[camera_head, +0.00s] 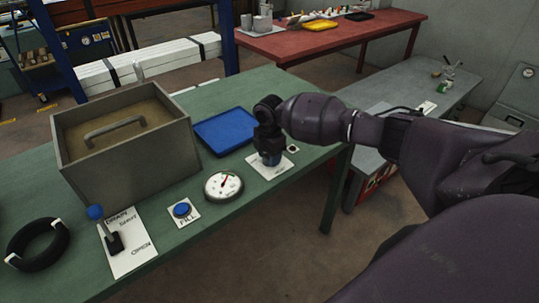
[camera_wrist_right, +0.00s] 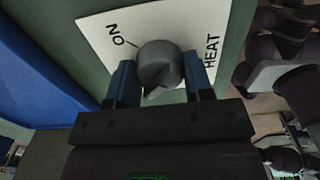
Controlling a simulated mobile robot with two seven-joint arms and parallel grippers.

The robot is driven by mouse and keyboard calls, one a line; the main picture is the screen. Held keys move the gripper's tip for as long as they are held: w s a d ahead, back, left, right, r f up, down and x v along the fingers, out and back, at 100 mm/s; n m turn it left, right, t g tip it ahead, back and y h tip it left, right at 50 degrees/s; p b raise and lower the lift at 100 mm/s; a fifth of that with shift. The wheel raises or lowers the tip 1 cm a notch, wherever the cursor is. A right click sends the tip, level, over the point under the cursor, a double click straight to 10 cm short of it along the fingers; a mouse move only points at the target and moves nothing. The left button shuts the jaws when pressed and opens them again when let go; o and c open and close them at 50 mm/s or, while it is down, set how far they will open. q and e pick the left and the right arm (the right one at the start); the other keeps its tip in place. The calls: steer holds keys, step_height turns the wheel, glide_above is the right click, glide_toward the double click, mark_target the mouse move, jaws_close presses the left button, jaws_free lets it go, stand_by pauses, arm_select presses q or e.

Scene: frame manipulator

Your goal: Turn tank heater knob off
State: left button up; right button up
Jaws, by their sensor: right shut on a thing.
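The tank heater knob (camera_wrist_right: 160,66) is a round grey knob on a white plate (camera_wrist_right: 104,20) marked ON and HEAT. In the right wrist view my right gripper (camera_wrist_right: 160,82) has one blue-tipped finger on each side of the knob and is shut on it. In the head view my right gripper (camera_head: 270,158) points down over the heater plate (camera_head: 282,168) and hides the knob. The knob's pointer side faces toward the gripper body, away from the ON mark. The grey tank (camera_head: 130,165) stands on the green table to the left. My left gripper is not in view.
On the green table (camera_head: 250,100) are a blue tray (camera_head: 225,130), a round gauge (camera_head: 223,185), a blue FILL button (camera_head: 182,210), a DRAIN lever (camera_head: 112,240) and a black ring (camera_head: 38,243). A grey bench (camera_head: 400,105) stands to the right.

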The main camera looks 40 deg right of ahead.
stand_by(0.4)
steer(key=o, duration=0.9)
steer(key=shift+o, duration=0.2)
steer(key=shift+r, duration=0.15)
step_height(320, 180, up, 9)
steer(key=shift+p, duration=0.45)
steer(key=shift+r, duration=0.75)
